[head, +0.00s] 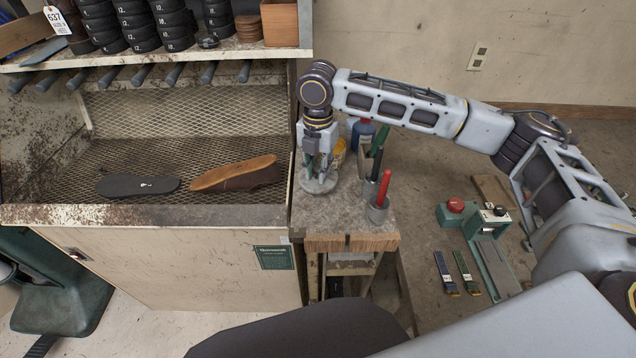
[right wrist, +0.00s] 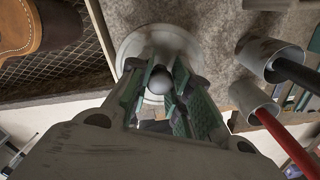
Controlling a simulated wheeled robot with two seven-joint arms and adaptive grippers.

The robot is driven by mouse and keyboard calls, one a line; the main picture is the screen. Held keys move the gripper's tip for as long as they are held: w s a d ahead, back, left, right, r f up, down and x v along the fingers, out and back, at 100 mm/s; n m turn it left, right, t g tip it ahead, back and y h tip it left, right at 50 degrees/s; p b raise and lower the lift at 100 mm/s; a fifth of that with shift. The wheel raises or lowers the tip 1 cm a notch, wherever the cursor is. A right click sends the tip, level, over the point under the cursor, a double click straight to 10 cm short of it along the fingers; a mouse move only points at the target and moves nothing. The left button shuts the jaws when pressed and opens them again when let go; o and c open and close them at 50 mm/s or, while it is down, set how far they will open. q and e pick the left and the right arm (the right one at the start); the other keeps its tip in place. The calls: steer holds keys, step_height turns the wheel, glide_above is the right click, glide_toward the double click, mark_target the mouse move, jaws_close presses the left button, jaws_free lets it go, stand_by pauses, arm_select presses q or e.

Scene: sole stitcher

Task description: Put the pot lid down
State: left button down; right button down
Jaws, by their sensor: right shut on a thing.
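The pot lid (head: 319,186) is a round, pale grey disc with a ball-shaped knob. In the head view it is at the left part of the small grey bench top (head: 345,212). My right gripper (head: 321,172) points down over it. In the right wrist view the lid's rim (right wrist: 130,45) shows beyond the fingers, and my right gripper (right wrist: 160,82) is shut on the lid's knob (right wrist: 160,83). I cannot tell whether the lid touches the bench or hangs just above it. My left gripper is not in view.
A cup with a red-handled tool (head: 378,212) stands right of the lid, with a dark-handled tool (head: 375,163) behind it. Bottles (head: 363,130) stand at the back. A mesh tray with a brown shoe upper (head: 235,174) and a black sole (head: 138,186) lies left, past a raised edge.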

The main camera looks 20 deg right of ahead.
mark_target(318, 167)
steer(key=shift+f, duration=0.75)
steer(key=shift+f, duration=1.85)
steer(key=shift+f, duration=0.1)
steer(key=c, duration=1.3)
jaws_free()
step_height(318, 167, up, 12)
steer(key=shift+r, duration=0.1)
